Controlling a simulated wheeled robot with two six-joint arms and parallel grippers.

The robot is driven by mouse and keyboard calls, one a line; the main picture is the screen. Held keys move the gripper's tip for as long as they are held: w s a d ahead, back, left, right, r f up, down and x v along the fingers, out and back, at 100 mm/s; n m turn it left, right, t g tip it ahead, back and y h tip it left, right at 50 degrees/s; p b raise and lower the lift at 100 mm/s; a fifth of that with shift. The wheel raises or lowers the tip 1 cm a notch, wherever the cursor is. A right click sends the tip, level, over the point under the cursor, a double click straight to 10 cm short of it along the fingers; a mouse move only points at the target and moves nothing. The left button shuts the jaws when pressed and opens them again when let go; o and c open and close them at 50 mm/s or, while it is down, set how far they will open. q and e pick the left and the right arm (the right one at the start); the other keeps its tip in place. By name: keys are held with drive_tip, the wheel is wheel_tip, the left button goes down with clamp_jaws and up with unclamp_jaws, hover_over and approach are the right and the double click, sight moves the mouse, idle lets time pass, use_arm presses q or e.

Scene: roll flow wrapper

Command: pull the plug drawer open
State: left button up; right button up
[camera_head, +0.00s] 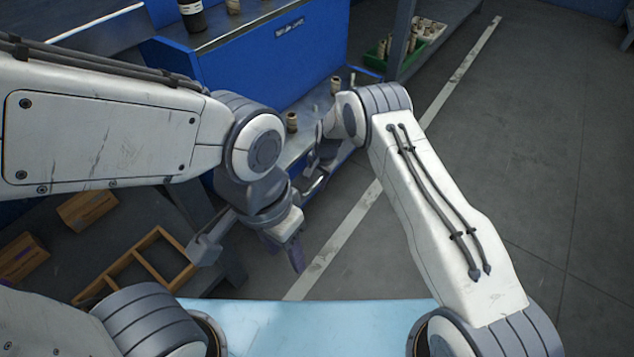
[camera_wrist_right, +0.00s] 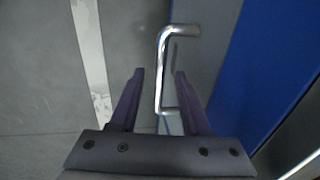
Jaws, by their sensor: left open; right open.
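A bright metal bar handle (camera_wrist_right: 160,75) stands out from a grey front (camera_wrist_right: 208,62) in the right wrist view; I take this front to be the plug drawer's. My right gripper (camera_wrist_right: 159,76) is open, with one finger on each side of the handle. The fingers appear apart from the bar, and I cannot tell how deep it lies between them. In the head view the handle (camera_head: 314,187) shows low on the blue cabinet, partly hidden by my right wrist. My left gripper (camera_head: 284,256) is open and empty, hanging over the floor in front.
The blue cabinet (camera_head: 270,60) stands at the back, with small tan spools (camera_head: 292,122) on a grey ledge. A green bin (camera_head: 378,54) is behind right. A wooden frame (camera_head: 135,265) lies on a dark table at left. A pale blue surface (camera_head: 300,325) is in front. Floor at right is clear.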

clamp_jaws()
idle(1.4)
